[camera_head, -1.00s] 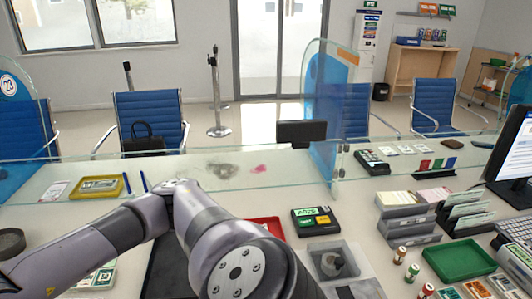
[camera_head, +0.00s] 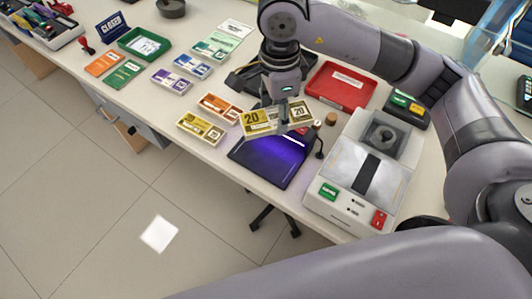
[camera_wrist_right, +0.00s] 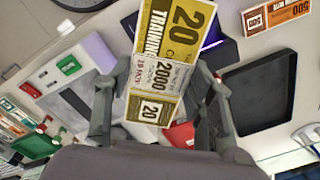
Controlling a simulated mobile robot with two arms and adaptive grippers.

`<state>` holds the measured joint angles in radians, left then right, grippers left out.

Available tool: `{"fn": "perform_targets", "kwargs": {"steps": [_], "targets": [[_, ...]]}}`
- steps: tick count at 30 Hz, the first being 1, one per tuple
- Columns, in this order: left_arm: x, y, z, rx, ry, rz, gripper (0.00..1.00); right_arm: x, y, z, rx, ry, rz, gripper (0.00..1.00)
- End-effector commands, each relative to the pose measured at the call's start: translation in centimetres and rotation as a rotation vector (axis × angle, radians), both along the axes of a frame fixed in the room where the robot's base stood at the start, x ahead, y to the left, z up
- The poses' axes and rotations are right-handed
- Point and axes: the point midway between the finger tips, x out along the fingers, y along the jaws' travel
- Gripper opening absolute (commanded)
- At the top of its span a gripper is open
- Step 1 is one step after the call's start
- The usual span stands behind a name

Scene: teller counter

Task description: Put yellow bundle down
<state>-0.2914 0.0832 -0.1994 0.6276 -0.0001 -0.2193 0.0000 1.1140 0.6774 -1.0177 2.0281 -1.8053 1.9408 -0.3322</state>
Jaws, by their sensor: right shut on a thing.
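My right gripper (camera_head: 284,103) is shut on a yellow bundle (camera_head: 262,121) marked 20, held above the counter (camera_head: 232,172). The bundle also shows between the fingers of the right gripper (camera_wrist_right: 160,105) in the right wrist view, printed 20 and 2000 on the yellow bundle (camera_wrist_right: 168,48). In the head view the bundle overlaps the upper edge of a dark pad with a purple glow (camera_head: 265,163); the height of the gap cannot be told. Another yellow bundle (camera_head: 200,128) lies on the counter to the left. My left gripper is out of view.
An orange bundle (camera_head: 219,107) lies behind the resting yellow one; purple (camera_head: 171,81), blue (camera_head: 192,66) and green (camera_head: 215,49) bundles lie farther back. A white counting machine (camera_head: 345,200) stands right of the pad, a red tray (camera_head: 340,86) behind. A dark stand is close to my gripper.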

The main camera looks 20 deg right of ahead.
Motion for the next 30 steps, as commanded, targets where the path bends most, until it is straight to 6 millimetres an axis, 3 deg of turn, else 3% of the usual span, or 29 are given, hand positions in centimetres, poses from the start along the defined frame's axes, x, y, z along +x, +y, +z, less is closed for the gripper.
{"fn": "perform_targets", "kwargs": {"steps": [6, 10, 15, 20, 30], "targets": [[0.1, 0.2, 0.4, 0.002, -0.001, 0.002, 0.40, 1.5, 1.4, 1.5, 0.006, 0.003, -0.532, 0.20], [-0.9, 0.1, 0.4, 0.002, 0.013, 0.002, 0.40, 2.0, 1.9, 2.0, 0.007, 0.006, -0.739, 0.20], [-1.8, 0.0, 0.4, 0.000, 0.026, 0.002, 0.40, 2.3, 2.2, 1.8, 0.005, 0.010, -0.864, 0.20], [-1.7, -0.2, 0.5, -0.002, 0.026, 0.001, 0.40, 2.1, 2.2, -1.2, 0.000, 0.017, -0.878, 0.20], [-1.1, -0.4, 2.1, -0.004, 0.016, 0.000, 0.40, 2.1, 2.1, -10.0, 0.001, 0.014, -0.877, 0.20]]}}
